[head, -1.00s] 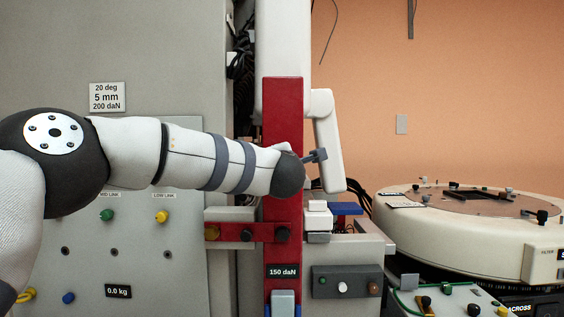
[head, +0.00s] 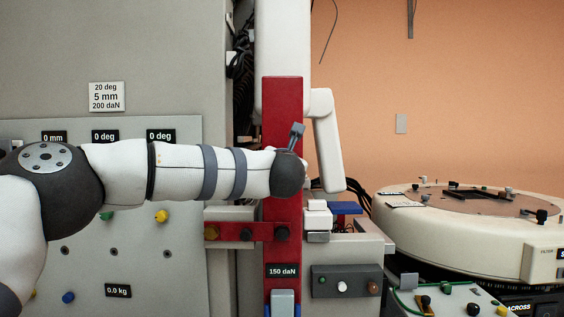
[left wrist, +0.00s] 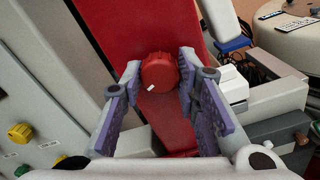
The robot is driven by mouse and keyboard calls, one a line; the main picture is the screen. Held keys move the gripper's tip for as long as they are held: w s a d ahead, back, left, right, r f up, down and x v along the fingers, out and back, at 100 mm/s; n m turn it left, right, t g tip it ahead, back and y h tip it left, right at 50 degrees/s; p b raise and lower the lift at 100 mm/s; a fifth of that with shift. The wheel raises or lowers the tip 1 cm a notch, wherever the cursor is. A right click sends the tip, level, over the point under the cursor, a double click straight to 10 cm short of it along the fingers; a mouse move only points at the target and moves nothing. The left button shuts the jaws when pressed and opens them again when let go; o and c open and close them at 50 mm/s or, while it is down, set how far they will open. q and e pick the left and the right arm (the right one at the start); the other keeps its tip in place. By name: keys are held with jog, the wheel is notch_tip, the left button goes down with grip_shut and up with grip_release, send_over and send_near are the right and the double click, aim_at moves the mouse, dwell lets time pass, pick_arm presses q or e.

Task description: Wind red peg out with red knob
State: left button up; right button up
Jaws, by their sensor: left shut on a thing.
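The red knob (left wrist: 160,72) shows in the left wrist view on the face of a red upright column (left wrist: 125,30), with a small white mark near its lower edge. My left gripper (left wrist: 159,75) is shut on the knob, one finger at each side. In the head view my left arm crosses to the red column (head: 282,110) and hides the knob; a grey part of the left gripper (head: 297,132) sticks up past the wrist. I cannot make out the red peg. My right gripper is not in view.
A grey panel with displays, a green knob (head: 106,215) and a yellow knob (head: 161,216) stands behind my left arm. A red crossbar (head: 235,232) and a "150 daN" display (head: 282,271) are below the wrist. A round cream machine (head: 450,225) stands at right.

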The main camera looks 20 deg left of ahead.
pick_arm(q)
jog(key=shift+r+n, duration=0.15)
jog(key=shift+n, duration=0.45)
jog(key=o, duration=1.2)
jog(key=shift+c, duration=0.2)
jog(key=v, duration=1.2)
